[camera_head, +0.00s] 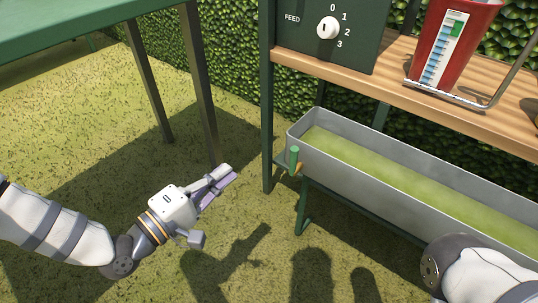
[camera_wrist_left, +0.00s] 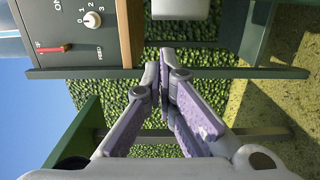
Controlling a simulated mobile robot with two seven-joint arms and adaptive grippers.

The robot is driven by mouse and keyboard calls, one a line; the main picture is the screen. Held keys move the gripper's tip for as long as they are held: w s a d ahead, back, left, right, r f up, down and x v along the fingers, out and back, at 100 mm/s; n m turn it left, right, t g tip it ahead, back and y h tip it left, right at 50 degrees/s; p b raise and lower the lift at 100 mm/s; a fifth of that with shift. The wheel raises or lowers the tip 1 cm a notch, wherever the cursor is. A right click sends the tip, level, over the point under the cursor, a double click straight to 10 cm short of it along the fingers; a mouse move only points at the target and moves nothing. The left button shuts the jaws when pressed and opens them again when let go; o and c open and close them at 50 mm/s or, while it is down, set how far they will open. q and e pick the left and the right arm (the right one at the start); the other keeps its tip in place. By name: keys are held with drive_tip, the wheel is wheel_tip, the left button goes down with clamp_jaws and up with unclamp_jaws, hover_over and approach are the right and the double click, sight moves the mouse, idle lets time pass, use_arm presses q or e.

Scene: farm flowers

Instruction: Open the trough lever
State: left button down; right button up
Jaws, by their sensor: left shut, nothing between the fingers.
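The grey metal trough (camera_head: 415,180) holds greenish-yellow contents and stands on green legs at the right. The trough lever (camera_head: 294,157) has an upright green handle with a small orange part at its foot, at the trough's left end. My left gripper (camera_head: 229,173) is shut and empty, to the left of the lever and apart from it, pointing up and right. In the left wrist view the gripper (camera_wrist_left: 163,68) also shows shut, with a pale end of the trough (camera_wrist_left: 180,8) at the top edge. The lever is not clear there. Only part of my right arm shows, not its gripper.
A feed panel (camera_head: 360,35) with a white dial (camera_head: 328,27) stands on a wooden shelf (camera_head: 398,70) above the trough. A red container (camera_head: 471,20) with a gauge sits there too. A green table (camera_head: 75,22) is at upper left. Grass lies open between.

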sight(296, 159)
use_arm(q)
drive_tip(key=shift+s+d+r, duration=0.1)
drive_tip(key=w+d, duration=0.2)
drive_tip(key=d, duration=0.1)
drive_tip(key=w+d+b, duration=0.1)
drive_tip(key=w+d, duration=0.1)
drive_tip(key=d, duration=0.1)
drive_tip(key=w+d+b, duration=0.1)
drive_tip(key=w+d, duration=0.1)
drive_tip(key=d, duration=0.1)
drive_tip(key=shift+w+d, duration=0.1)
drive_tip(key=shift+w, duration=0.15)
drive_tip(key=shift+s+d, duration=0.2)
drive_tip(key=shift+d, duration=0.1)
